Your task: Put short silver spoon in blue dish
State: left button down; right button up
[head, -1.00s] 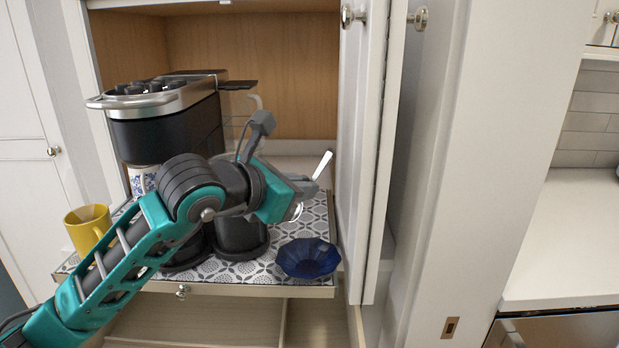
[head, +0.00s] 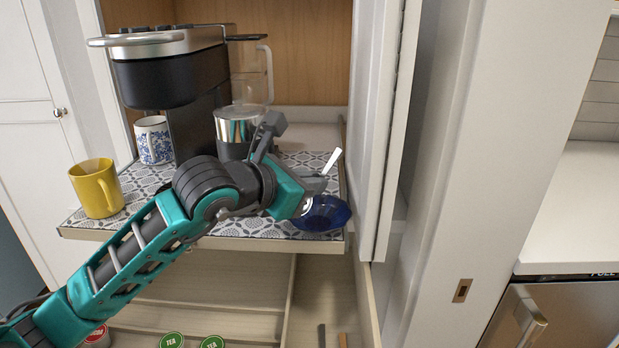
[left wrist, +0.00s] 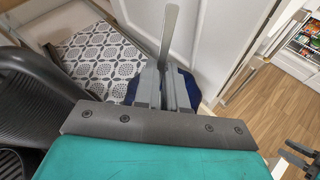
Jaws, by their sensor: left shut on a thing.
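My left gripper (head: 314,186) is shut on the short silver spoon (head: 333,161). The spoon's handle sticks up, tilted to the right, and its lower end shows below the fingers in the head view. The blue dish (head: 326,219) is a faceted dark blue bowl at the right front corner of the patterned tray. The gripper is at the dish's upper left, partly covering it. In the left wrist view the spoon handle (left wrist: 170,36) rises from the fingers (left wrist: 163,88), with the dish (left wrist: 186,88) behind them. A dark grey part at that view's lower right may be my right gripper.
The patterned tray (head: 150,183) also carries a yellow mug (head: 97,188), a blue-and-white mug (head: 153,140) and a coffee machine (head: 165,75). A cabinet door (head: 376,120) stands close right of the dish. An open drawer (head: 225,285) with tea lids lies below.

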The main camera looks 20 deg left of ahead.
pick_arm(q)
jog(key=c, duration=1.1)
grip_release()
notch_tip(320, 180, up, 7)
jog(key=p, duration=0.4)
